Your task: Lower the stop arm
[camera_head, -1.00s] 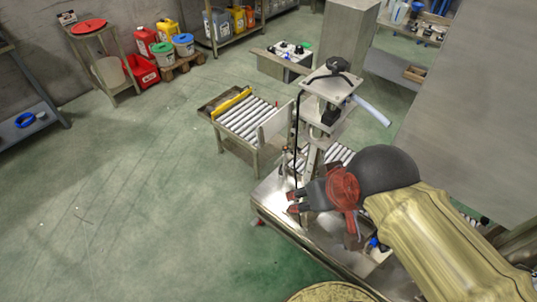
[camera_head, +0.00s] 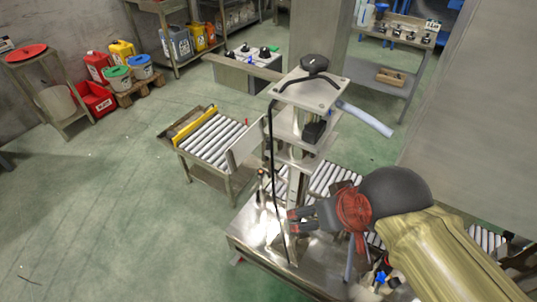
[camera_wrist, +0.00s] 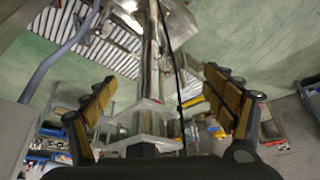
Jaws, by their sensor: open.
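My gripper (camera_head: 293,222) is in front of a metal post stand on a steel table (camera_head: 245,240). In the wrist view my gripper (camera_wrist: 162,105) is open, its two padded fingers wide apart, with the post (camera_wrist: 152,60) and a black cable between them in the picture. I cannot tell whether they touch. I cannot tell for sure which part is the stop arm. A yellow bar (camera_head: 195,127) lies across the far left end of a short roller conveyor (camera_head: 215,140). A pale upright plate (camera_head: 246,146) stands at its near right end.
More rollers (camera_head: 333,180) lie behind my gripper. A grey wall panel (camera_head: 480,120) is at the right. The green floor at left is clear.

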